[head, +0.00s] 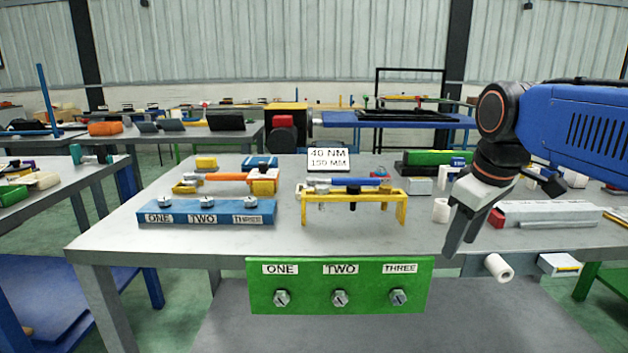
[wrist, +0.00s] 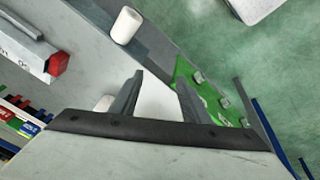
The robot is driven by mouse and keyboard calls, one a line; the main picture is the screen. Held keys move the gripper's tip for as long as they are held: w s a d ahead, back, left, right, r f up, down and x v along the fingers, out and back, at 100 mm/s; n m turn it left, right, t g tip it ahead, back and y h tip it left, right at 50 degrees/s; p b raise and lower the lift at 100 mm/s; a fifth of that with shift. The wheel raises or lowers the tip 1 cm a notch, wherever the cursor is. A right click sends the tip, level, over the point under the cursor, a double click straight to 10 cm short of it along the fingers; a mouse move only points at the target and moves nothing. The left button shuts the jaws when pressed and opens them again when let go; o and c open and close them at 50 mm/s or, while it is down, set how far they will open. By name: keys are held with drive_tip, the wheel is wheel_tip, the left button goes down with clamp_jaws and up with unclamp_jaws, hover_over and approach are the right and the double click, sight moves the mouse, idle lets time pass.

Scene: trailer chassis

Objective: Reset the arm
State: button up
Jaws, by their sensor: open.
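My gripper (head: 462,232) hangs at the right of the head view, pointing down, with its fingers over the front right part of the grey table (head: 150,225). In the wrist view its two fingers (wrist: 160,92) are spread apart with nothing between them. My blue arm reaches in from the right edge. The green board (head: 340,299), marked ONE, TWO and THREE with a bolt under each label, is to the left of and below the gripper. It also shows in the wrist view (wrist: 210,96), beyond the right finger.
A blue block (head: 205,219) with three fittings, a yellow stand (head: 352,194) with a wrench and a 40 NM sign (head: 328,159) stand on the table. A white roll (head: 498,267) is near the front edge at right. Grey bars (head: 548,213) lie right of the gripper.

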drive_tip(key=s+d+f+m+t, duration=0.1)
drive_tip(key=s+f+m, duration=0.5)
drive_tip(key=s+f, duration=0.7)
wheel_tip(320, 180, down, 5)
drive_tip(key=shift+s+r+m, duration=0.2)
drive_tip(key=shift+s+m, duration=0.05)
drive_tip(key=shift+m, duration=0.05)
